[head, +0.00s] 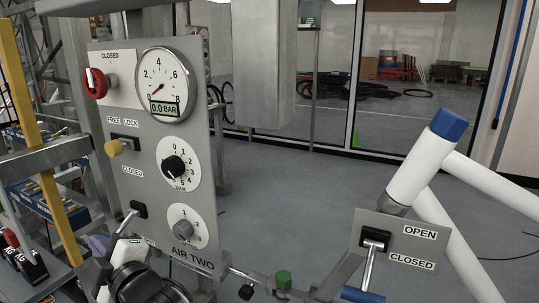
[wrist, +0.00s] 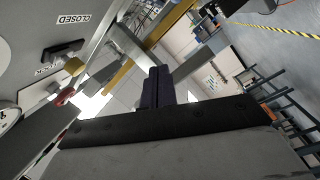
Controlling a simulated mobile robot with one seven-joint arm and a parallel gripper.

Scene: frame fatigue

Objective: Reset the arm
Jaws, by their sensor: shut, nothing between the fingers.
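My gripper (wrist: 158,80) is shut and empty in the wrist view, its dark fingertips pressed together. A grey control panel stands to its left, with a CLOSED label (wrist: 73,19). Dark parts of my arm (head: 140,283) show at the bottom left of the head view, in front of the lower edge of the panel (head: 130,185). I cannot make out the fingertips there. The panel carries a gauge (head: 166,84) reading 0.0 BAR, a red knob (head: 96,83), a yellow-tipped lever (head: 117,147) and two round dials.
A small OPEN/CLOSED plate (head: 412,238) at the right has a blue-handled lever (head: 362,295) hanging down. White tubes with a blue cap (head: 449,125) stand beside it. A yellow bar (head: 33,110) and metal framing crowd the left.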

